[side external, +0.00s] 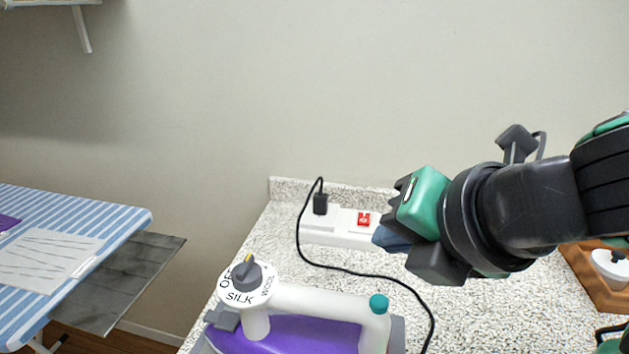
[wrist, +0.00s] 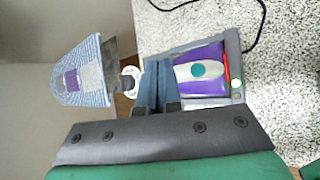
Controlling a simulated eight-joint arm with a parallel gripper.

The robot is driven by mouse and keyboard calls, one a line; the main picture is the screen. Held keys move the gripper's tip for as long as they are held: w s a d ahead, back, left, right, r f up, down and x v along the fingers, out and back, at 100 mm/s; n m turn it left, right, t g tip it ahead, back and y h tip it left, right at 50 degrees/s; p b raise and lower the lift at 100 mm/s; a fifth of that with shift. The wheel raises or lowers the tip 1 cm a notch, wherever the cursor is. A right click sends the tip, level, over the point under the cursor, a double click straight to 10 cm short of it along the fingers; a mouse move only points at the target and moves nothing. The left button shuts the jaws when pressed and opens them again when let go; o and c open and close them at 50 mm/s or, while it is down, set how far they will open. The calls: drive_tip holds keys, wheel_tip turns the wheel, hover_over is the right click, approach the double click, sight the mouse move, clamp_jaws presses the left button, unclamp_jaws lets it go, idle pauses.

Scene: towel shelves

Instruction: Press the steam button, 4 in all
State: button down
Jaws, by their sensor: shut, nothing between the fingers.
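The iron (side external: 298,333) is purple and white and sits on a grey rest on the counter. A teal round button (side external: 379,304) caps the right end of its white handle; I take it as the steam button. A dial (side external: 246,275) with fabric words stands at the handle's left end. My gripper (side external: 388,239) is shut and empty, above the button and apart from it. In the wrist view the blue-grey fingers of my gripper (wrist: 156,64) are together and hide part of the iron (wrist: 205,53). The button (wrist: 198,69) shows just right of them.
A white power strip (side external: 340,231) with a red switch (side external: 364,219) lies behind the iron. A black cord (side external: 375,274) curves over the speckled counter (side external: 480,320). A striped ironing board (side external: 120,215) is at left. A brown tray (side external: 585,275) is at right.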

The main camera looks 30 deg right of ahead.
sight(383, 308)
idle(0.7)
wheel_tip(383, 308, up, 4)
drive_tip(key=shift+f, duration=0.1)
idle(0.3)
drive_tip(key=shift+f, duration=4.4)
drive_tip(key=shift+f, duration=0.2)
drive_tip(key=shift+f, duration=0.25)
